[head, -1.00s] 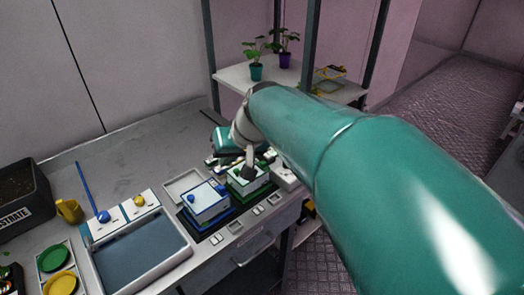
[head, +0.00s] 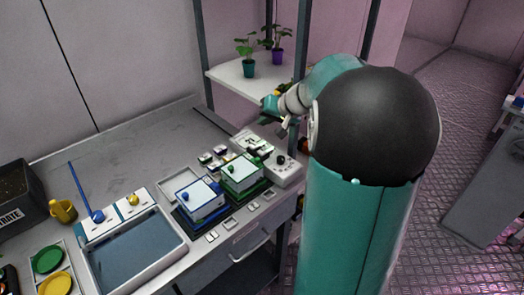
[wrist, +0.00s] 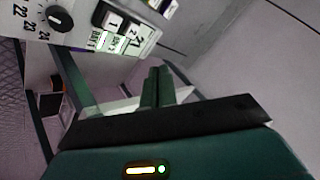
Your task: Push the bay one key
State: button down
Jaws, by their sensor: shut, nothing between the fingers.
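The bay one key, a pale key marked 1 (wrist: 113,22), is at the top of the wrist view on a white control box (wrist: 80,22), above a "BAY 1" label. A second key and a "BAY 2" label sit beside it. In the head view the control box (head: 286,174) stands at the right end of the bench. My gripper (wrist: 157,72) is shut and empty, its fingers apart from the keys in the wrist picture. In the head view my gripper (head: 283,131) is above the box, small and partly unclear.
A dial (wrist: 60,18) with numbers is on the same box. Left of it in the head view are a green-edged box (head: 242,173) and a blue-edged box (head: 200,196). A shelf (head: 240,82) with two potted plants and its post (head: 303,70) stand close to my arm.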

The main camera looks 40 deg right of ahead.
send_over(265, 155)
jog(key=shift+f, duration=4.3)
jog(key=shift+f, duration=0.4)
jog(key=shift+f, duration=0.45)
jog(key=shift+r, duration=0.9)
jog(key=shift+r, duration=2.5)
